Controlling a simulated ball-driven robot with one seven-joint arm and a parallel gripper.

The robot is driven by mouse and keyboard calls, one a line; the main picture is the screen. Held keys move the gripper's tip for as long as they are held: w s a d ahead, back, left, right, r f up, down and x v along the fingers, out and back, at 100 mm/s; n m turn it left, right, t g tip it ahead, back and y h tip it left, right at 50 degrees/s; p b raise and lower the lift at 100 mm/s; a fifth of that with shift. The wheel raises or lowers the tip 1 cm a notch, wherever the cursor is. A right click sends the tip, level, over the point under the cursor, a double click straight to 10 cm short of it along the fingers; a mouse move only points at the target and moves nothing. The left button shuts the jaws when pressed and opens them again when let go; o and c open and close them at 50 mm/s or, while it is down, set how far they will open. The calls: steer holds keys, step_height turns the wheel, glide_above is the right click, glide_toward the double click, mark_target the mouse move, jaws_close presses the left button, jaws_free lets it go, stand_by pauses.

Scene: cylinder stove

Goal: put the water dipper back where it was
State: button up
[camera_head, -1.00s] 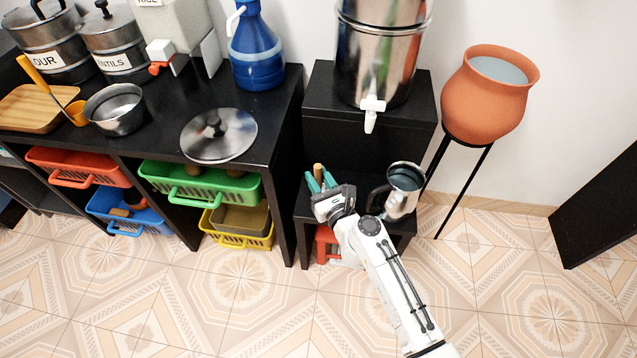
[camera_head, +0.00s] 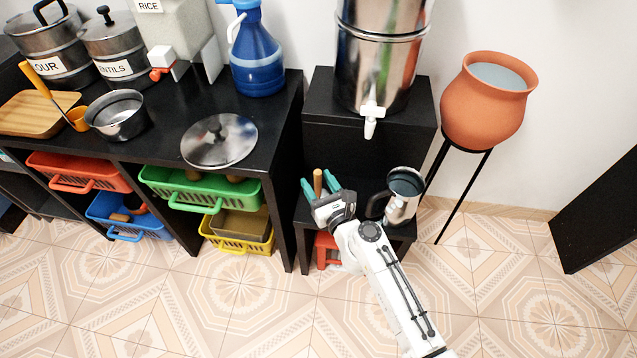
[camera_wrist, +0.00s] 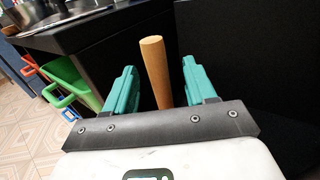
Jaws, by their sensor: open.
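An upright wooden handle (camera_head: 318,179) stands between the teal fingers of my gripper (camera_head: 320,186), beside the black cabinet's right side. It also shows in the wrist view (camera_wrist: 155,75), with a gap to each finger. My gripper is open around it, not clamped. The handle's lower end is hidden behind my gripper, so I cannot tell for sure whether it belongs to the water dipper.
A metal jug (camera_head: 405,195) with a dark handle stands on the low black stand, close to the right of my gripper. Above it is a steel water container (camera_head: 378,60) with a white tap. A clay pot (camera_head: 488,105) stands at the right. The tiled floor in front is clear.

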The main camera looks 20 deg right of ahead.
steer(key=s, duration=1.2)
steer(key=s+a+f+n+g+y, duration=0.1)
steer(key=s+a+n+g+y, duration=0.35)
steer(key=n, duration=0.75)
steer(key=s+a+f+n+g+y, duration=0.1)
steer(key=s+a+n+g+y, duration=0.3)
steer(key=n, duration=0.8)
steer(key=s+d+n+g+h, duration=0.8)
steer(key=s+d+n, duration=0.3)
steer(key=s+d, duration=0.3)
steer(key=s, duration=0.3)
steer(key=shift+n+h, duration=0.3)
steer(key=shift+h, duration=0.05)
